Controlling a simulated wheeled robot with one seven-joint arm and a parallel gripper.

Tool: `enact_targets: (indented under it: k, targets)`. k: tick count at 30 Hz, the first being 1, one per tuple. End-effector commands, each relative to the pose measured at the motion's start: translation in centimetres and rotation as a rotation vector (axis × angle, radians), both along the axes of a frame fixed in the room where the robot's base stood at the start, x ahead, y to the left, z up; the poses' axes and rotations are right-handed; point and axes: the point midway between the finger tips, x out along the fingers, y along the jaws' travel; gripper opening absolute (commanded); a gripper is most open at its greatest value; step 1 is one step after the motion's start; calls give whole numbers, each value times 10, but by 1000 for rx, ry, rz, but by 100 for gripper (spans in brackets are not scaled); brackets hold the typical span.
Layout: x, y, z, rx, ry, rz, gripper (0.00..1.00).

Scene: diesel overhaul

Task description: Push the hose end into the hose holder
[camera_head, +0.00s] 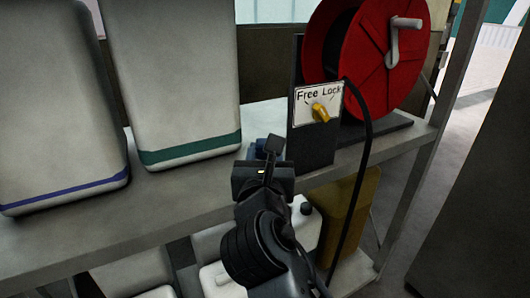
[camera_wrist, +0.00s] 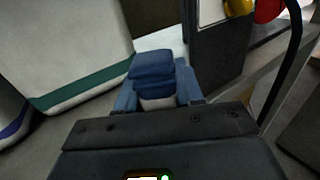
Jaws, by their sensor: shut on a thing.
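My gripper (camera_wrist: 157,96) is shut at the shelf's front edge, left of the reel's dark upright plate. Between its blue fingers is a small pale piece (camera_wrist: 158,103), seemingly the hose end, mostly hidden by the gripper body. A blue ribbed block (camera_wrist: 152,68) sits just beyond the fingers; I cannot tell whether it is the hose holder or part of the hose end. In the head view only a bit of blue shows behind my gripper (camera_head: 262,150). The black hose (camera_head: 362,160) hangs from the red reel (camera_head: 375,50) past the shelf edge.
A "Free Lock" plate (camera_head: 318,103) with a yellow knob is on the reel's stand. A green-banded canister (camera_head: 170,70) and a blue-banded canister (camera_head: 55,100) stand on the shelf (camera_head: 180,205) to the left. A yellow container (camera_head: 350,205) and white containers are below. A shelf post is at right.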

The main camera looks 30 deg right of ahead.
Motion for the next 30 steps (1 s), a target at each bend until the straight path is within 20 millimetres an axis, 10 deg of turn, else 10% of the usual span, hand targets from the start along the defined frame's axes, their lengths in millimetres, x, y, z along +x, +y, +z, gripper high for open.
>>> enact_targets:
  k: [30]
  targets:
    - [0, 0, -20, -1, -2, 0, 0]
